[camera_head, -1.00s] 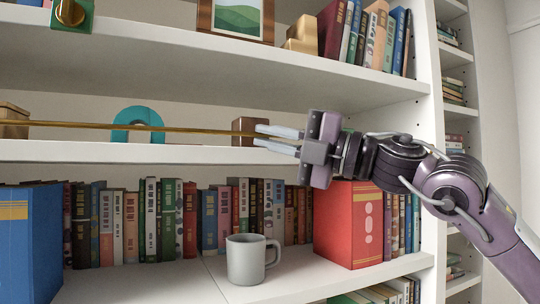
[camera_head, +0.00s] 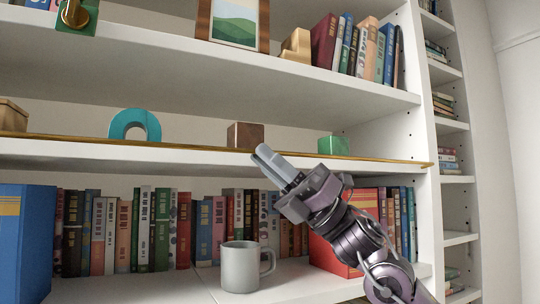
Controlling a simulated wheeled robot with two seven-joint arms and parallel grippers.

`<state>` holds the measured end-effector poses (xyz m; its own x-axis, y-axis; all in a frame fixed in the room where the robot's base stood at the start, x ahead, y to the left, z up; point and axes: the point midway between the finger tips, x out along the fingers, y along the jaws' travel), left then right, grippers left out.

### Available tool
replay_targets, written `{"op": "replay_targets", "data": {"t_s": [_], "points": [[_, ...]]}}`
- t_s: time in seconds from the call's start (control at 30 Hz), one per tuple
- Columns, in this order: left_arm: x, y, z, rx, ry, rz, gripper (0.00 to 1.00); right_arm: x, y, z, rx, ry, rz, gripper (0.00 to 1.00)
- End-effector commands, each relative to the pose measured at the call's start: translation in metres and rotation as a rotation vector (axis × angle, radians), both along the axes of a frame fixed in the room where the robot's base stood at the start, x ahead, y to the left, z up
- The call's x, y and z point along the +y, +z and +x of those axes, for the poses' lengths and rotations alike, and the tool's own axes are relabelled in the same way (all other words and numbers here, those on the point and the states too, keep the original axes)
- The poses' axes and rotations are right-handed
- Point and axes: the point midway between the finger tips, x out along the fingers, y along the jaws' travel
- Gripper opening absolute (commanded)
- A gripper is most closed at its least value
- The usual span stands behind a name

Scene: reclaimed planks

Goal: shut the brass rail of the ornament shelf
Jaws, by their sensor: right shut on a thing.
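The brass rail (camera_head: 110,140) is a thin golden bar running along the front edge of the ornament shelf (camera_head: 60,153). Its right end (camera_head: 420,163) reaches the right upright of the shelf. My right gripper (camera_head: 270,162) comes up from the lower right, tilted, with its fingers closed at the rail near the middle of the picture. The fingers hide a short stretch of the rail. Behind the rail stand a teal arch (camera_head: 136,124), a brown block (camera_head: 245,136), a green block (camera_head: 333,146) and a tan box (camera_head: 12,116). My left gripper is not in view.
Below, a grey mug (camera_head: 240,268) stands before a row of books (camera_head: 140,230), with a large blue book (camera_head: 25,240) at left and a red one (camera_head: 325,255) partly behind my arm. The upper shelf (camera_head: 200,65) holds a framed picture (camera_head: 236,22) and more books.

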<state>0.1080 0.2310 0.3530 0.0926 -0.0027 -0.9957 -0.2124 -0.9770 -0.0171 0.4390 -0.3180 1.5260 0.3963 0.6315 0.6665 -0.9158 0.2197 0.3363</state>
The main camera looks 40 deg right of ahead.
Motion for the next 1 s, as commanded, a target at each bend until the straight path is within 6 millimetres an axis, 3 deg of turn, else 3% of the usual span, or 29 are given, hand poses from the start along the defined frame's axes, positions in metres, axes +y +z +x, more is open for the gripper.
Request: {"op": "replay_targets", "data": {"t_s": [0.33, 0.87, 0.9, 1.0], "points": [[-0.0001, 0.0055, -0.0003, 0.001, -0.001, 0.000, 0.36, -0.0005, -0.0056, 0.0022, -0.134, 0.001, -0.032, 0.00], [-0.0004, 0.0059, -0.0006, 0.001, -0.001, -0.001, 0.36, -0.0002, -0.0074, 0.0025, -0.156, 0.001, -0.039, 0.00], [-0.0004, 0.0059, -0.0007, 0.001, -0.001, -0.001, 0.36, -0.0003, -0.0073, 0.0025, -0.156, 0.001, -0.039, 0.11], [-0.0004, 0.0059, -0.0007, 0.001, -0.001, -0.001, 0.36, -0.0003, -0.0072, 0.0024, -0.157, 0.000, -0.039, 0.18]]}}
